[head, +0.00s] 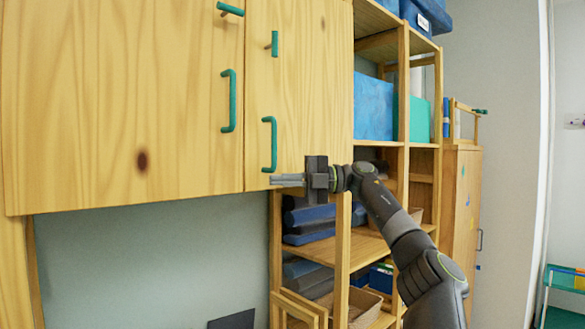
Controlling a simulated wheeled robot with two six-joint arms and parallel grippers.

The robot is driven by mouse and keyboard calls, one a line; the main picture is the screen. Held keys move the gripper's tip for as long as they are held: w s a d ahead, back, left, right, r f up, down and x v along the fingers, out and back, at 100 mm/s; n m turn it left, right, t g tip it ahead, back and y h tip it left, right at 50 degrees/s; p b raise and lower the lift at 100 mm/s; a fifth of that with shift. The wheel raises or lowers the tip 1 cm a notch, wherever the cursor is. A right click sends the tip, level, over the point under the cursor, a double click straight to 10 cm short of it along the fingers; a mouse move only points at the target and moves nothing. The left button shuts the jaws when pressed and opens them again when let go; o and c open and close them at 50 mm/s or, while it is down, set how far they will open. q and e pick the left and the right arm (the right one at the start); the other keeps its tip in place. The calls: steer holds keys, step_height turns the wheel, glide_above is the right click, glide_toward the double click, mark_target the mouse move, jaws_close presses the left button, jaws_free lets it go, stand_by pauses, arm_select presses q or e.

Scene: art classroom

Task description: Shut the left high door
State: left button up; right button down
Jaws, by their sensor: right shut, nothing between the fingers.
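The left high door (120,100) is a broad pale wood panel with a dark knot, filling the upper left of the head view. Its green bar handle (229,101) is near its right edge. Beside it is a narrower wood door (315,90) with its own green handle (270,145). The two doors meet along a thin line, and I see no wide gap there. My right gripper (275,180) is shut and empty, its fingers pointing left just below the narrower door's handle. I cannot tell whether it touches that door. My left gripper is not in view.
Open wooden shelves (402,90) stand right of the doors, with a blue box (373,106), dark folded items (309,216) and a wicker basket (362,306). Below the left door is bare grey-green wall (140,265).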

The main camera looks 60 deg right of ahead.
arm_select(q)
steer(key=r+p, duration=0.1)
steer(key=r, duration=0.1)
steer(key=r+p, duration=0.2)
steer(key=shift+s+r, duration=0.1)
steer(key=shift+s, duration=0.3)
arm_select(e)
steer(key=d, duration=0.4)
steer(key=shift+s+d+r, duration=0.15)
steer(key=shift+s+r, duration=0.05)
steer(key=shift+s, duration=0.15)
